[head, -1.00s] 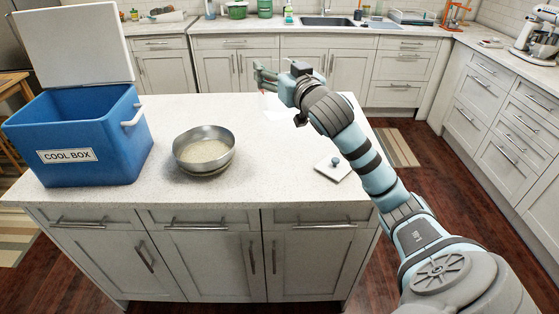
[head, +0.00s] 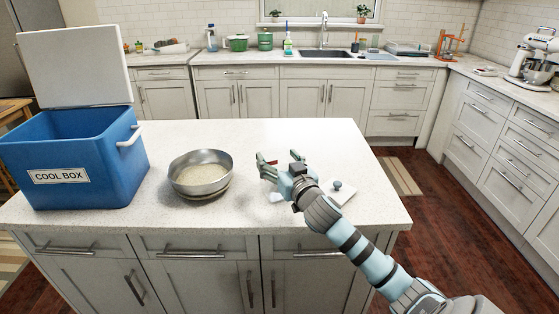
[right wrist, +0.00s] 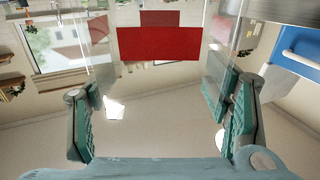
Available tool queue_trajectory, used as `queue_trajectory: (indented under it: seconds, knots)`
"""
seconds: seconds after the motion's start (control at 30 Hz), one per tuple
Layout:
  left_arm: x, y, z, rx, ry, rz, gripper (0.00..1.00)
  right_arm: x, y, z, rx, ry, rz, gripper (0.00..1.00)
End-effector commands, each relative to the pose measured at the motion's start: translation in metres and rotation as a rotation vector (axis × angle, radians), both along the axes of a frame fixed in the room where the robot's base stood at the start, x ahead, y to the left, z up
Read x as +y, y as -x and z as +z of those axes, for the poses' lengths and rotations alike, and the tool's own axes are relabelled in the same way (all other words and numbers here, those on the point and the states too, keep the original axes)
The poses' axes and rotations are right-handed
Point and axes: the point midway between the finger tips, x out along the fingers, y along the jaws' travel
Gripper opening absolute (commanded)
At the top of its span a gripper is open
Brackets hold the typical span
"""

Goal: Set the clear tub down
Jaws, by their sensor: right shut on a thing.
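My right gripper (head: 268,171) is low over the right half of the island counter, between the metal bowl and the white lid. It is shut on the clear tub (right wrist: 160,44), whose see-through walls and red panel show between the green fingers (right wrist: 155,95) in the right wrist view. In the head view the tub is almost invisible; only a small red bit shows at the fingers. I cannot tell whether its base touches the counter. My left gripper is not in view.
The metal bowl (head: 201,175) stands left of the gripper, and the open blue cool box (head: 75,180) stands further left. A white square lid with a knob (head: 338,188) lies just right of the gripper. The counter (head: 300,138) behind is clear.

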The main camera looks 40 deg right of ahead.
Motion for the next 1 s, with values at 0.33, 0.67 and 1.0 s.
queue_trajectory:
  seconds: [0.33, 0.67, 1.0]
  knots:
    - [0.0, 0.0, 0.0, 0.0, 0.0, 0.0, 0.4, 0.0, 0.0, 0.0, 0.0, 0.0, 0.0, 0.91]
    - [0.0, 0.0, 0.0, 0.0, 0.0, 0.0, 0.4, 0.005, 0.022, 0.0, 0.004, 0.004, 0.001, 0.91]
    - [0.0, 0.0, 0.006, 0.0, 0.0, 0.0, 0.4, 0.026, 0.101, 0.001, 0.008, 0.005, 0.001, 0.91]
